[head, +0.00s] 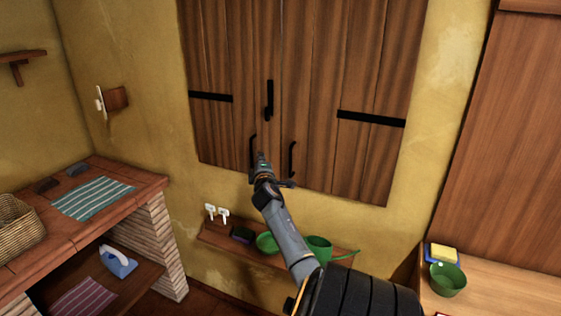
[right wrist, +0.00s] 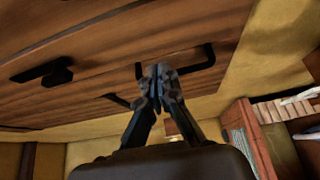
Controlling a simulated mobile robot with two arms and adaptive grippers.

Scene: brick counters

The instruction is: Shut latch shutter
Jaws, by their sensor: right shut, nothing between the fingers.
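The wooden shutter (head: 330,70) is on the yellow wall; its two leaves look flush. A black latch (head: 270,98) stands upright near the middle seam. It also shows in the right wrist view (right wrist: 45,72). Below it are a left handle (head: 252,148) and a right handle (head: 292,158), both black. My right gripper (head: 262,158) is shut and empty, below the latch and close to the left handle. In the right wrist view its fingertips (right wrist: 158,78) overlap a black handle (right wrist: 190,62); I cannot tell whether they touch. My left gripper is not in view.
A brick counter (head: 150,185) with a striped cloth (head: 92,198) stands at left. A wooden counter (head: 500,295) with a green bowl (head: 447,279) and yellow sponge (head: 444,254) is at right.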

